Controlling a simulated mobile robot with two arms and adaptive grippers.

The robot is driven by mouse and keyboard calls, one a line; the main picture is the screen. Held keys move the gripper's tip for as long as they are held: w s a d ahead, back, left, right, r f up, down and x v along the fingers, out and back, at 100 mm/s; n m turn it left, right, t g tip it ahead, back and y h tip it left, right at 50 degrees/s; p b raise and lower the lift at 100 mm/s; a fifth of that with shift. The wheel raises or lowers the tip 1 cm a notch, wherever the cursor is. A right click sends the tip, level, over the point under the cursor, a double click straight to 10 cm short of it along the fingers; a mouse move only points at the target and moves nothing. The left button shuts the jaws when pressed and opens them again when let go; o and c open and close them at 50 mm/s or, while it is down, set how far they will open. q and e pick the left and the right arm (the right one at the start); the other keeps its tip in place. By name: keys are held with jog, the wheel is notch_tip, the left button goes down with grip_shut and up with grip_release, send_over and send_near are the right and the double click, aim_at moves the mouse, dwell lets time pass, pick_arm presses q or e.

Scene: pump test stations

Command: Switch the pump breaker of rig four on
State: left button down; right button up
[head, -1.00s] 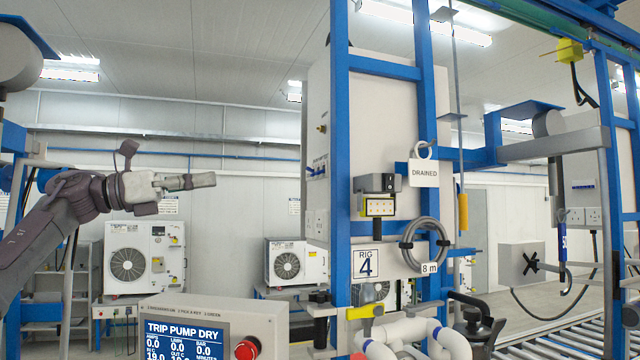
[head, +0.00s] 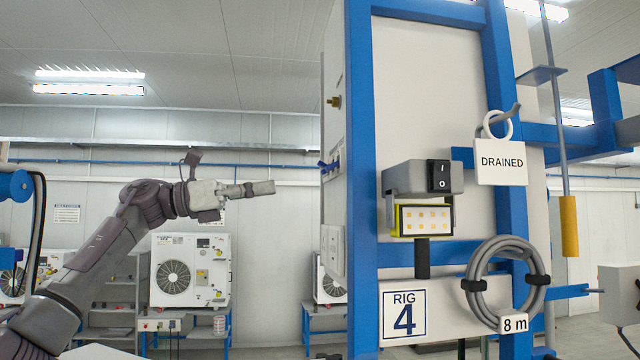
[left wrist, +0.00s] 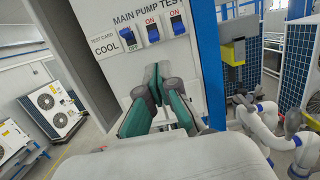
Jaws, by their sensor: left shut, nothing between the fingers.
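In the head view, rig four's electrical panel (head: 334,130) is the light side face left of the blue frame. Its small blue breakers (head: 329,168) show edge-on there. In the left wrist view, the panel reads MAIN PUMP TEST above a row of blue breakers. The left lever (left wrist: 127,39) has OFF readable below it. The pump lever (left wrist: 152,32) in the middle and the right lever (left wrist: 177,25) have ON readable above them, so both look down. My left gripper (head: 270,187) is shut and empty, pointing at the panel; its fingertips (left wrist: 156,72) appear below the pump breaker, with a gap in the head view.
The RIG 4 sign (head: 404,313), a rocker switch box (head: 422,178), a DRAINED tag (head: 501,162) and a coiled grey hose (head: 478,285) are on the blue frame. White pipes (left wrist: 268,128) stand right of the panel. White fan units (head: 190,270) stand behind my arm.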

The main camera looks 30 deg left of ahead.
pick_arm(q)
jog(key=p, duration=0.3)
send_near(337, 180)
jog(key=w+d, duration=0.1)
jog(key=w, duration=0.1)
jog(key=x, duration=0.2)
jog(key=p+x, duration=0.1)
jog(key=shift+s+d+r, duration=0.1)
jog(key=shift+d+r, duration=0.25)
jog(key=shift+w+d+f, duration=0.1)
jog(key=shift+w+d, duration=0.15)
jog(key=shift+w, duration=0.1)
pick_arm(e)
jog(key=r, duration=0.4)
jog(key=shift+w+a+r, duration=0.1)
jog(key=shift+w+a, duration=0.1)
jog(key=shift+w, duration=0.05)
pick_arm(q)
jog(key=shift+s, duration=0.15)
pick_arm(e)
jog(key=shift+d, duration=0.15)
